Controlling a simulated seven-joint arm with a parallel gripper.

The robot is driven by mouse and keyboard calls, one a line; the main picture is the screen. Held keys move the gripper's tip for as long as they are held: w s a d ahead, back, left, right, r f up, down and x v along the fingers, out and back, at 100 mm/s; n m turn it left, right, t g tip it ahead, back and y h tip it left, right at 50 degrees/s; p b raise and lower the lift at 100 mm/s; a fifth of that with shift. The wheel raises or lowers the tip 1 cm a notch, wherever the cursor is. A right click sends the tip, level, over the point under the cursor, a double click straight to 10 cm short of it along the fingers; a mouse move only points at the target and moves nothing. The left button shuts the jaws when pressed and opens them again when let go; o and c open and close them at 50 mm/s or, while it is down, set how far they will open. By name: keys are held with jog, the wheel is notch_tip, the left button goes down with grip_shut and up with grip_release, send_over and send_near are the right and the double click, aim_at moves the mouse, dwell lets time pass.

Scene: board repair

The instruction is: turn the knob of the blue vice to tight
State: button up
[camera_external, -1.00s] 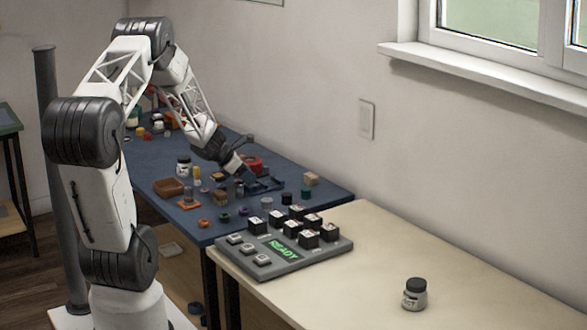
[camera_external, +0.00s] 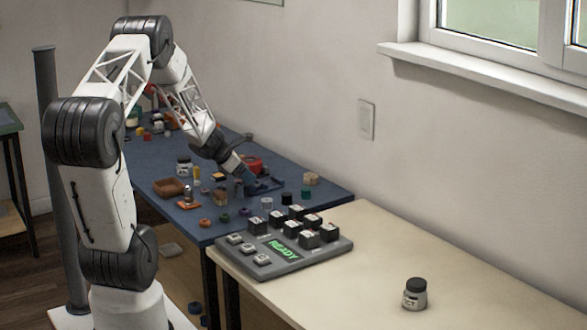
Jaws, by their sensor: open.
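The blue vice (camera_external: 266,185) appears as a dark blue shape on the blue table, toward its right-hand part. My gripper (camera_external: 250,180) is at the vice, pointing down and to the right, and is open. Its fingertips are small and dark here, and I cannot tell whether they touch the vice. The knob of the vice cannot be made out; the gripper and its small size hide it.
The blue table (camera_external: 330,196) holds many small items around the gripper: a red round object (camera_external: 252,164), a brown tray (camera_external: 170,188), a white jar (camera_external: 184,166) and a tan block (camera_external: 311,179). A grey keypad panel (camera_external: 330,250) reading READY stands on the pale table (camera_external: 480,290).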

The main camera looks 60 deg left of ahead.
jog(key=v, duration=0.7)
dwell(0.5)
